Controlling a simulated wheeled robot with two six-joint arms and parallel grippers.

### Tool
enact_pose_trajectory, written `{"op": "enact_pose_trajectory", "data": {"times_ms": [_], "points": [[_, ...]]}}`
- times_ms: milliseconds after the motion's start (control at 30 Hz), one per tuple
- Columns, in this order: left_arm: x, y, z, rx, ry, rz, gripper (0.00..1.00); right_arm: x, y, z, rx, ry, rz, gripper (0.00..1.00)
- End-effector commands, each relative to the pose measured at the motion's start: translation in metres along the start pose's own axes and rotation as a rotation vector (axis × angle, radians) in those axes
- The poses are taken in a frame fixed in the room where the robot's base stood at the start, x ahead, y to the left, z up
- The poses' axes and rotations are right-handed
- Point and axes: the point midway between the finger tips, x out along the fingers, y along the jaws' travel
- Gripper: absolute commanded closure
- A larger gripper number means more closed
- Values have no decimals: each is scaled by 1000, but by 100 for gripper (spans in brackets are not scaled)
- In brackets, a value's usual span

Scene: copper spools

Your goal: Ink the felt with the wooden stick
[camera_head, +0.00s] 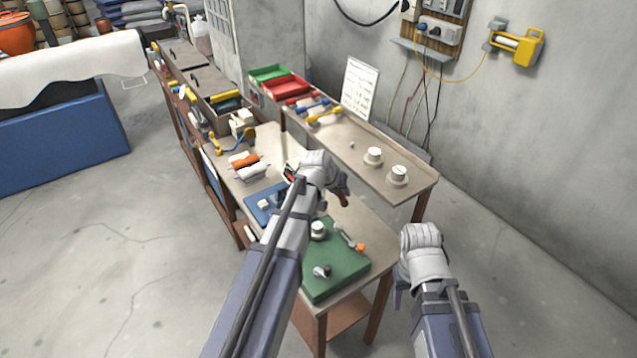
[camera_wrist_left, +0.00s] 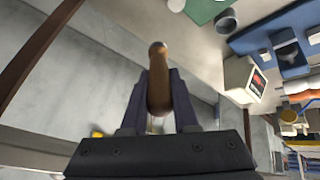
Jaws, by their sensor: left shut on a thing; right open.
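My left gripper (camera_wrist_left: 158,85) is shut on the wooden stick (camera_wrist_left: 158,62), a brown rod with a rounded end that sticks out past the fingers. In the head view the stick's brown end (camera_head: 344,199) shows beside my left wrist, above the bench. The felt is not clearly identifiable. A blue mat (camera_head: 252,207) on the bench holds small pieces, and in the left wrist view a dark pad (camera_wrist_left: 290,56) lies on it. My right gripper (camera_head: 398,292) is open, low at the right, off the bench's edge and partly hidden by its own wrist.
A white box (camera_wrist_left: 245,80) stands near the blue mat. A raised shelf (camera_head: 340,150) with white spools runs along the right.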

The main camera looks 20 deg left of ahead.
Motion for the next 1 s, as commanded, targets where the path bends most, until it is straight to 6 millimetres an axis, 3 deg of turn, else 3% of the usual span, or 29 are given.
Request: {"op": "enact_pose_trajectory", "data": {"times_ms": [100,367,1000], "points": [[0,8,3,8,-2,5,100,0,0,0,0,0,0,50],[5,6,6,8,-2,4,100,6,0,0,-1,0,0,50],[50,-13,33,8,-2,4,100,61,-6,-3,-5,0,1,50]]}}
